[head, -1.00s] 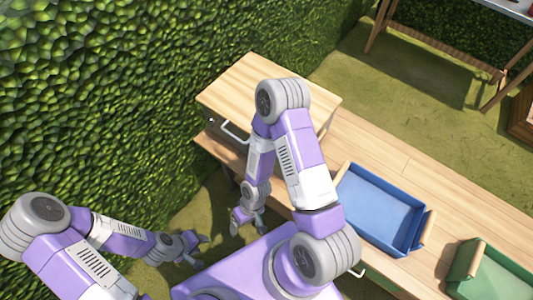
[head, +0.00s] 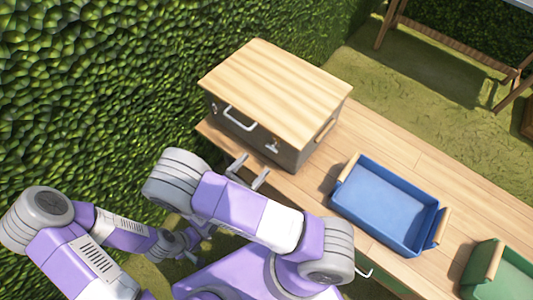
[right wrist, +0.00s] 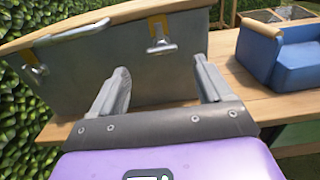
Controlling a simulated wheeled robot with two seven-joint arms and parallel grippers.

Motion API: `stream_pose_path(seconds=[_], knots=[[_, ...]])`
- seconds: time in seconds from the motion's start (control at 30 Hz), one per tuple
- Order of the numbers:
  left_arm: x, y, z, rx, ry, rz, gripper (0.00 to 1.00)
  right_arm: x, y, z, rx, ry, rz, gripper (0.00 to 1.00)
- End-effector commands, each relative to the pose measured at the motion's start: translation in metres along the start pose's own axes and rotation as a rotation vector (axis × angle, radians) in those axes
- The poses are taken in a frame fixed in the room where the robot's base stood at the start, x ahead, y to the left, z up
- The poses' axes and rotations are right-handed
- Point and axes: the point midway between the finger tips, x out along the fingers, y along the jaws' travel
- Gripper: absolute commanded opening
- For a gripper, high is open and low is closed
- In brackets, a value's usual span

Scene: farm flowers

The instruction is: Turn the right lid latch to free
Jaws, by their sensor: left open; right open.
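A grey metal box with a pale wooden lid (head: 275,90) stands on the bench against the hedge. The right lid latch (head: 272,147) is on its front; in the right wrist view the latch (right wrist: 161,44) is a metal piece with a crossbar on an orange plate. The left latch (right wrist: 35,70) sits at the left end, with a handle (right wrist: 70,32) between them. My right gripper (head: 249,171) is open and empty in front of the box, its fingers pointing at the front below the right latch, apart from it. My left gripper (head: 190,241) is open at lower left, away from the box.
A blue tray (head: 390,205) with wooden handles is on the bench right of the box, and a green tray (head: 505,275) is further right. The hedge (head: 90,90) rises close on the left. Bare bench (head: 375,135) shows behind the blue tray.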

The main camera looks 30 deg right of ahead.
Motion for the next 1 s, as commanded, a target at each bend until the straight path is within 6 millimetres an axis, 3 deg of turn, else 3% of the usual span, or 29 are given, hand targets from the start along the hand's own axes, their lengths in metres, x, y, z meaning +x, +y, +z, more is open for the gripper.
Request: stream_pose_path(seconds=[0.4,0.8,1.0], knots=[[0.012,-0.004,-0.001,0.000,0.000,0.000,0.43,0.061,-0.002,-0.001,0.000,0.002,-0.006,0.79],[0.013,-0.005,-0.001,0.000,0.000,0.000,0.43,0.070,-0.002,-0.001,-0.001,0.003,-0.005,0.79],[0.013,-0.005,-0.001,0.000,0.000,0.000,0.43,0.070,-0.002,-0.001,-0.001,0.003,-0.005,0.48]])
